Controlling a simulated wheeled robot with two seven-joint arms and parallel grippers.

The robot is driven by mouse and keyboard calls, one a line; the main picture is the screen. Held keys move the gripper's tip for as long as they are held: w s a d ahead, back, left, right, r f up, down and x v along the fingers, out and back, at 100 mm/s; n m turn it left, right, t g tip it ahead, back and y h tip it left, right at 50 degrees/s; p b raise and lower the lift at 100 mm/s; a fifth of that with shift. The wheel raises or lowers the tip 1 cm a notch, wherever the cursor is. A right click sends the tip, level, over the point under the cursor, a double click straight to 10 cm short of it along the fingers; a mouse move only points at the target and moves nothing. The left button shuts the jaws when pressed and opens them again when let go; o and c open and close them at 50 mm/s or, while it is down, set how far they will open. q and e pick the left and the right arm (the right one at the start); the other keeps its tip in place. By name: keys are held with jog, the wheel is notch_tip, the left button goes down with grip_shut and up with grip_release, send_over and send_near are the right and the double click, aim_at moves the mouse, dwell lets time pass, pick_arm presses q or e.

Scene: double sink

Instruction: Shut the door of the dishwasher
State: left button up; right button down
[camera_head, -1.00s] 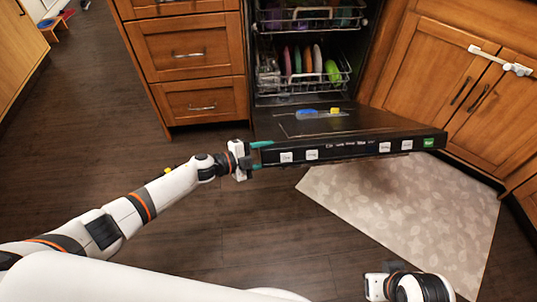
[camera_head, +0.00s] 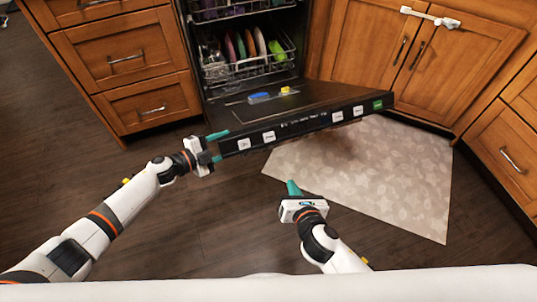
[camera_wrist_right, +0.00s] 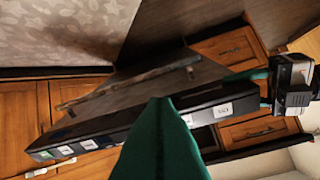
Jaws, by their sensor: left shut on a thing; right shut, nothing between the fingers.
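The dishwasher door (camera_head: 330,93) is lowered, with its inner face up and its black control edge toward me. The dishwasher (camera_head: 240,45) stands open behind it, its racks inside. My left gripper (camera_head: 213,147) is shut on the left end of the door's edge, one teal finger above and one below. My right gripper (camera_head: 293,188) is shut and empty, in front of the door and apart from it. In the right wrist view the teal fingertips (camera_wrist_right: 163,135) are together, with the door (camera_wrist_right: 130,122) beyond and my left gripper (camera_wrist_right: 283,85) at its end.
A patterned beige mat (camera_head: 370,170) lies on the dark wood floor under and right of the door. Wooden drawers (camera_head: 135,60) stand left, cabinets (camera_head: 420,50) right. Plates (camera_head: 245,45) fill the lower rack. A blue item (camera_head: 259,97) and a yellow one (camera_head: 285,90) lie on the door.

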pick_arm(q)
jog(key=shift+w+r, duration=0.1)
jog(key=shift+r, duration=0.05)
pick_arm(e)
jog(key=w+a+n+y, duration=0.1)
jog(key=w+a+n, duration=0.3)
jog(key=w, duration=0.7)
jog(key=shift+a+f+n, duration=0.3)
jog(key=shift+a+f, duration=0.15)
jog(key=shift+a, duration=0.5)
